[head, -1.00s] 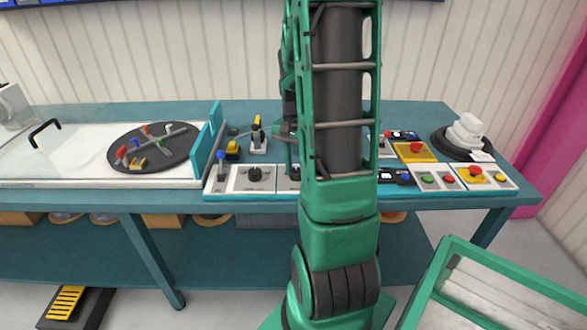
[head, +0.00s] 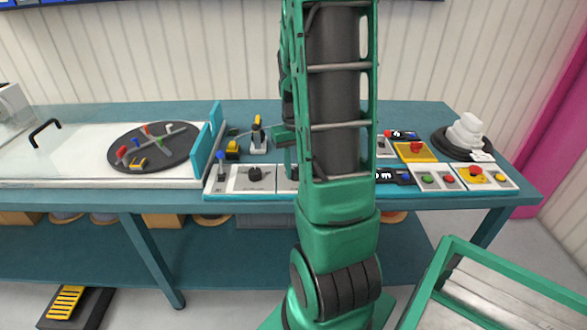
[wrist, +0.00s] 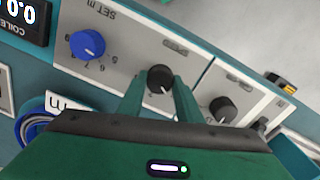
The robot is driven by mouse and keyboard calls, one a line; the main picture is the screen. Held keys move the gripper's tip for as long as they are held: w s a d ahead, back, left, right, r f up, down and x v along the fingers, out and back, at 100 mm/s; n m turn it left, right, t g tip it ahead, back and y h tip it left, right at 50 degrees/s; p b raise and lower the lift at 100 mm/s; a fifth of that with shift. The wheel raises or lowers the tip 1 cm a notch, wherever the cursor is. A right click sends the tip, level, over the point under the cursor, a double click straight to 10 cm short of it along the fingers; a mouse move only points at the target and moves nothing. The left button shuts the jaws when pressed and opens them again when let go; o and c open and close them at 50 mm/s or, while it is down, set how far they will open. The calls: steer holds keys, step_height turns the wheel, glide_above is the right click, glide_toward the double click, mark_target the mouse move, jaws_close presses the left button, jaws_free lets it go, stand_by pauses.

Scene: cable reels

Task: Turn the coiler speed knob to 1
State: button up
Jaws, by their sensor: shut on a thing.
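In the wrist view my gripper (wrist: 160,84) has its two green fingers on either side of a black knob (wrist: 159,76) with a white pointer line. It is shut on this knob, which sits in the middle of a pale panel. In the head view my arm hides most of this spot; only a piece of my gripper (head: 289,170) shows at the panel's edge.
A blue numbered knob (wrist: 87,45) marked "SET m" and a second black knob (wrist: 222,109) flank it in the wrist view. A display (wrist: 22,14) is at upper left. In the head view, a dark reel disc (head: 154,147) lies left and push-button panels (head: 437,181) lie right.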

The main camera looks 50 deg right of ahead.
steer(key=shift+w+r+n, duration=0.1)
steer(key=shift+w+n, duration=0.2)
steer(key=shift+n, duration=0.1)
steer(key=o, duration=0.9)
steer(key=shift+o, duration=0.7)
steer(key=shift+s, duration=0.15)
step_height(320, 180, up, 11)
steer(key=shift+a, duration=0.2)
steer(key=shift+a, duration=0.1)
steer(key=s+a+m, duration=0.1)
steer(key=s+a, duration=1.3)
steer(key=a, duration=0.2)
steer(key=shift+f+y, duration=0.25)
steer(key=shift+y, duration=0.05)
